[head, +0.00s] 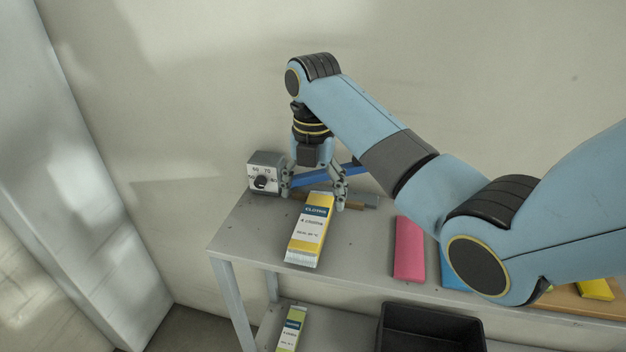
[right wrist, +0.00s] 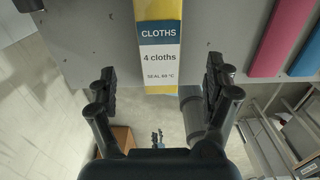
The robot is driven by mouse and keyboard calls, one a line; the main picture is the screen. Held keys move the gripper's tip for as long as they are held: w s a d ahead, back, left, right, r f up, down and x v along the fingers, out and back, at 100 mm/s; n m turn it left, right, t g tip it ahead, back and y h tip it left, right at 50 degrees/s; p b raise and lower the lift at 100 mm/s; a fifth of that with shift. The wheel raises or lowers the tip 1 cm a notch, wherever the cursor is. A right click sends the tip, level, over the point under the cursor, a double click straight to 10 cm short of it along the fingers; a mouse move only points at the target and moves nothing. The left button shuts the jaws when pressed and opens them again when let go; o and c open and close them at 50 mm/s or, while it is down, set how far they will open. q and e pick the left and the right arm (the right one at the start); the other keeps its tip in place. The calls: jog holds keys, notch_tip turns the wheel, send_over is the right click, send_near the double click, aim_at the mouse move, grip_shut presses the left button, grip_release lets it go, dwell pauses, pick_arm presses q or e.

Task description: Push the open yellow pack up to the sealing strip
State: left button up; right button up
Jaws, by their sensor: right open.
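The yellow pack (head: 308,238) lies on the grey table with a blue and white label reading "CLOTHS, 4 cloths". Its far end is at the sealer's near side; whether it touches the sealing strip (head: 362,201) I cannot tell. My right gripper (head: 313,200) points down over the pack's far end, open, one finger on each side. The right wrist view shows the pack (right wrist: 158,12) between the spread fingers (right wrist: 160,66), with gaps on both sides. The sealer's blue bar (head: 346,171) passes behind the gripper. My left gripper is not in view.
A grey dial box (head: 265,173) stands left of the gripper. A pink cloth (head: 409,248) and a partly hidden blue one (head: 453,275) lie to the right. A green pack (head: 290,330) and a black bin (head: 430,332) are below. The table between the pack and pink cloth is clear.

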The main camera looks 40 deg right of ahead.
aim_at(313, 219)
notch_tip(313, 219, down, 8)
jog(key=shift+f, duration=0.1)
jog(key=shift+c, duration=0.3)
jog(key=c, duration=1.1)
jog(key=o, duration=1.1)
jog(key=shift+o, duration=0.2)
notch_tip(313, 219, up, 12)
